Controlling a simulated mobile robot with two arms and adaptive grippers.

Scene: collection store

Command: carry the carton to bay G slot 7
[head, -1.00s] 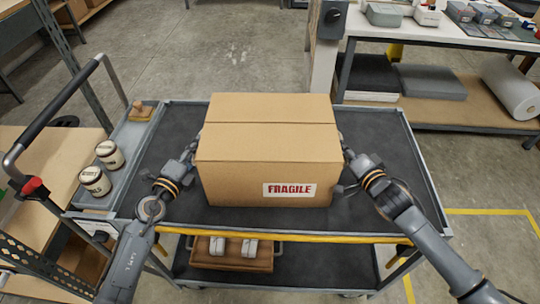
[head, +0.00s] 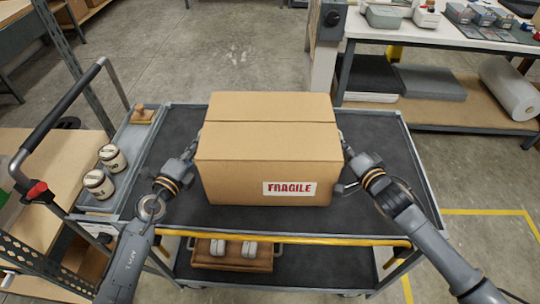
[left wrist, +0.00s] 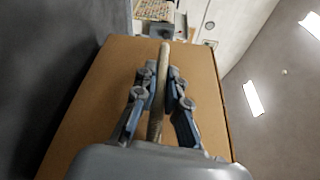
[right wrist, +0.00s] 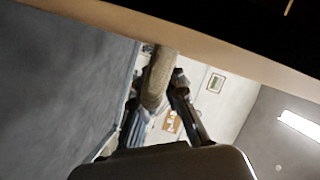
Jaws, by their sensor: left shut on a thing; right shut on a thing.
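The brown carton (head: 265,155), with a red FRAGILE label (head: 289,188), is level over the dark top tray of a cart (head: 390,150). Any gap beneath it is hard to see. My left gripper (head: 190,152) is at its left side; in the left wrist view it (left wrist: 160,90) is shut on a tan rope handle (left wrist: 163,70) on the carton's side (left wrist: 105,85). My right gripper (head: 347,152) is at its right side; in the right wrist view it (right wrist: 158,98) is shut on another rope handle (right wrist: 158,78). No slot sign is readable.
The cart's side tray holds two lidded jars (head: 98,184) and a wooden-handled tool (head: 143,115). Open floor (head: 240,50) lies beyond.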

